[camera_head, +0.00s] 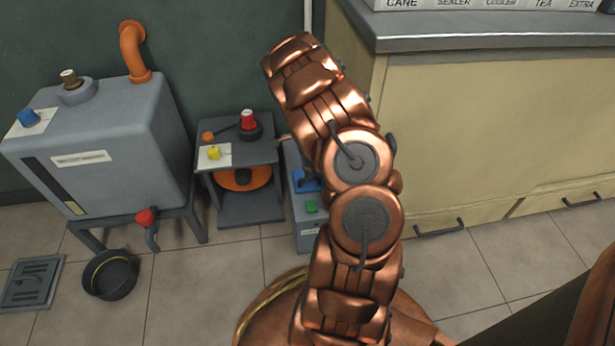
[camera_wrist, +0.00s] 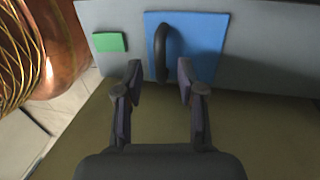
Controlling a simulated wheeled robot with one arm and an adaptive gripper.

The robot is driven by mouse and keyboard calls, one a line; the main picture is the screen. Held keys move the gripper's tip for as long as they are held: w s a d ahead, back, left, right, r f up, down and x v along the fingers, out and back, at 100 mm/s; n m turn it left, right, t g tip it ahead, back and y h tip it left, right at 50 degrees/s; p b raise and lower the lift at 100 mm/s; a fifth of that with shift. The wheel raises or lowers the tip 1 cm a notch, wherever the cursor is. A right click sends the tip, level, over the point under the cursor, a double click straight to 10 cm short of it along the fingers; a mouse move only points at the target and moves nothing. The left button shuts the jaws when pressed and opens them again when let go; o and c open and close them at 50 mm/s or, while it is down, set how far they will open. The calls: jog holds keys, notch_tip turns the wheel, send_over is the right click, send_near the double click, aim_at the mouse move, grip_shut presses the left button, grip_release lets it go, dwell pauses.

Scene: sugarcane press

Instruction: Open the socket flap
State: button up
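The blue flap (camera_wrist: 200,45) with a dark upright handle (camera_wrist: 161,48) is on the front of a grey box (camera_wrist: 262,50) in the wrist view. My gripper (camera_wrist: 159,69) is open, its two fingertips apart on the left and right of the handle's lower end. I cannot tell how deep the handle sits between them. The flap lies flat against the box face. In the head view the flap (camera_head: 307,182) is partly hidden by my arm, and my gripper is hidden too.
A green button (camera_wrist: 110,42) is beside the flap. My copper arm stands close to the cream cabinet (camera_head: 480,130). Left of the grey box is a low stand (camera_head: 252,206) with red and yellow knobs, then a grey tank (camera_head: 120,140). A black pan (camera_head: 110,275) is on the tiled floor.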

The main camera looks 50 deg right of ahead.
jog(key=shift+s+a+f, duration=0.1)
jog(key=shift+s+f, duration=0.05)
jog(key=shift+f, duration=0.9)
grip_shut()
